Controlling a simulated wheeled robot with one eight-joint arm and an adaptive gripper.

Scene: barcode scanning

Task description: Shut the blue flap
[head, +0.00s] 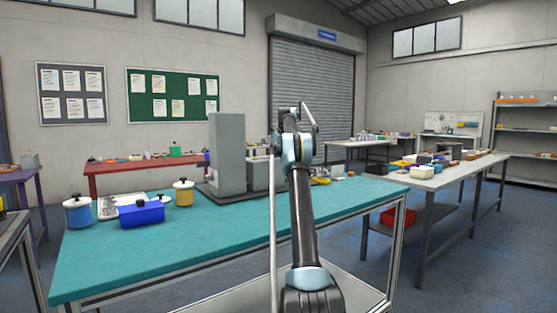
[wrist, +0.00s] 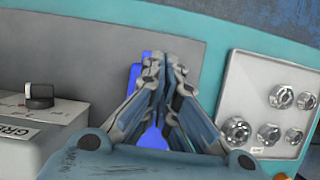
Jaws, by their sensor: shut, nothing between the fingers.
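In the wrist view a bright blue part (wrist: 136,74), likely the blue flap, shows against a grey panel, mostly hidden behind my fingers. More bright blue (wrist: 153,139) shows between the finger links. My gripper (wrist: 165,62) is shut and empty, in front of the blue part; I cannot tell whether they touch. How far the flap stands open cannot be told. In the head view my arm reaches over the teal table beside a tall grey block (head: 227,150). The flap and my fingertips cannot be made out there.
A blue box (head: 140,213), a blue-white pot (head: 77,212) and a yellow pot (head: 183,193) stand at the table's left. In the wrist view a white box (wrist: 52,130) lies left and a tray of metal parts (wrist: 240,75) right. The teal table's front (head: 190,243) is clear.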

